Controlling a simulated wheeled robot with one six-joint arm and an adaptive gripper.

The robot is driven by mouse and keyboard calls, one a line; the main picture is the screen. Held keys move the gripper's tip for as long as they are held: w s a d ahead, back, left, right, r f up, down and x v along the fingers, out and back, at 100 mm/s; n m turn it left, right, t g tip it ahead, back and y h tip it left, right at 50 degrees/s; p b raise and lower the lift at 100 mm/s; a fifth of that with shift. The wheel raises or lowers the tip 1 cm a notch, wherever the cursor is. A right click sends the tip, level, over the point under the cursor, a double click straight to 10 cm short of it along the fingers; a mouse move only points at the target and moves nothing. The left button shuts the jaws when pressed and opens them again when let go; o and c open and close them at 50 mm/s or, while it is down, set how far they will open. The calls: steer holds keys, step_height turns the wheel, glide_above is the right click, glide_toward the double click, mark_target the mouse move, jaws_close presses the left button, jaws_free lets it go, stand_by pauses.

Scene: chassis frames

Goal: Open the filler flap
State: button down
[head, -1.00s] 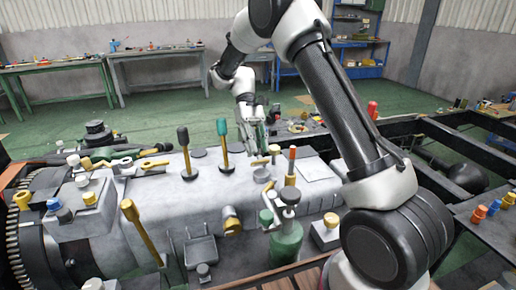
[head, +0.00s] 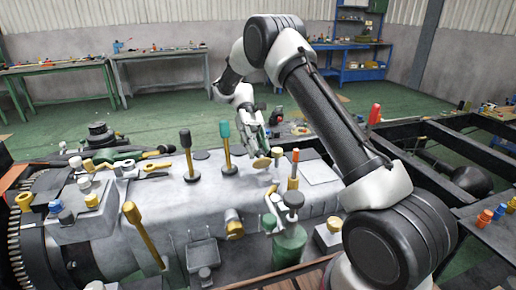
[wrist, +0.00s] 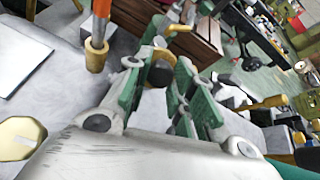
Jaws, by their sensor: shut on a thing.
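The filler flap (head: 262,163) is a small round brass-coloured disc on the grey housing, standing tilted up. It also shows in the wrist view (wrist: 160,74), between the fingers. My gripper (head: 262,148), with green fingers, comes down from behind and is shut on the flap. In the wrist view my gripper (wrist: 157,80) has a finger on each side of the disc. The fingers and the disc's angle hide most of the opening beneath it.
An orange-handled tool (head: 294,165) stands upright just right of the flap. A green-topped lever (head: 226,145) stands to the left. A green bottle (head: 289,245) is in front. A flat pale plate (head: 320,172) lies to the right.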

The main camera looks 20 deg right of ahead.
steer(key=c, duration=1.2)
jaws_free()
